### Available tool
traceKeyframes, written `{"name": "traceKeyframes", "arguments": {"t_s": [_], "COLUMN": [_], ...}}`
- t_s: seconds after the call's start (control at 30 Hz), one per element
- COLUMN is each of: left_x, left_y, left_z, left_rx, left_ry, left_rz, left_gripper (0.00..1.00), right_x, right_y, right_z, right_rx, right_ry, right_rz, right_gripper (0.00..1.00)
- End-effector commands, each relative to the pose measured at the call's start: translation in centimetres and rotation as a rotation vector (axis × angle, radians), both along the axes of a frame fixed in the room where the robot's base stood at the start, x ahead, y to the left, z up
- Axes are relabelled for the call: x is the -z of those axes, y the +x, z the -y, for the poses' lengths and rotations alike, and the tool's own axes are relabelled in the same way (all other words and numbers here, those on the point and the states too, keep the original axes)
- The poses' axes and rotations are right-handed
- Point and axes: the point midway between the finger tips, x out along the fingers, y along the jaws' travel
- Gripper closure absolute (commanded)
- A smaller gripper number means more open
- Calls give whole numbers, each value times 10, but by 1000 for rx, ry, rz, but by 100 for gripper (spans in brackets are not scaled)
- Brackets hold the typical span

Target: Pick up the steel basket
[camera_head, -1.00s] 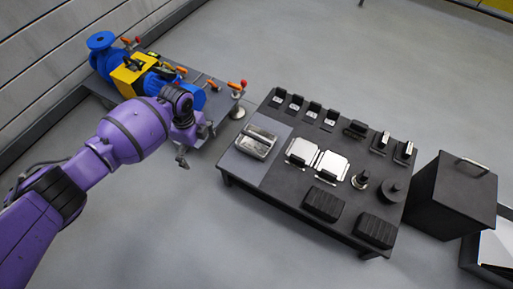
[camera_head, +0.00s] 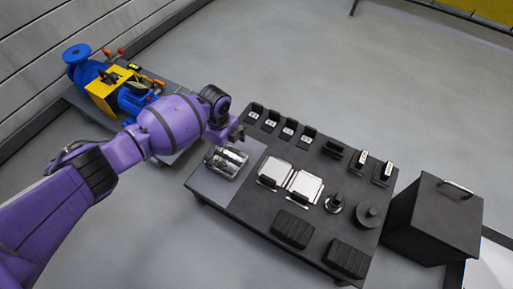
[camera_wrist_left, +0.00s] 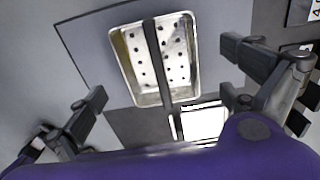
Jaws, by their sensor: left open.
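The steel basket (camera_head: 226,162) is a small shiny tray with a bar handle across its middle. It sits on the grey mat at the left end of the black table. In the left wrist view the steel basket (camera_wrist_left: 183,62) shows its perforated floor, with the dark handle bar running lengthwise over it. My left gripper (camera_head: 236,134) is above and just behind the basket in the head view. In the left wrist view its fingers (camera_wrist_left: 165,85) are spread wide, one to each side of the basket, and empty. My right gripper is not in view.
The black table (camera_head: 240,219) also holds two white-topped plates (camera_head: 304,186), black blocks (camera_head: 291,228), a round black part (camera_head: 370,215) and several small black holders. A black box (camera_head: 434,218) stands to the right. A blue and yellow machine (camera_head: 104,91) is at left.

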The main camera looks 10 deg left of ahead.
Motion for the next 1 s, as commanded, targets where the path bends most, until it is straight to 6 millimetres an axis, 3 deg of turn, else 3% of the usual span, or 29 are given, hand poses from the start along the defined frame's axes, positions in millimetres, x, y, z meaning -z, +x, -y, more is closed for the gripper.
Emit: {"name": "traceKeyframes", "arguments": {"t_s": [0.4, 0.67, 1.0], "left_x": [56, 58, 58], "left_y": [-3, -2, -3], "left_z": [2, 2, 2], "left_rx": [0, 0, 0], "left_ry": [-1, -1, 1], "left_rz": [-4, -1, -2], "left_gripper": [0, 0, 43], "right_x": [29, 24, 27], "right_y": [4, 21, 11], "right_z": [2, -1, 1], "right_rx": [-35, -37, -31], "right_ry": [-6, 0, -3], "right_rz": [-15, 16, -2], "right_gripper": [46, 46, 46]}}
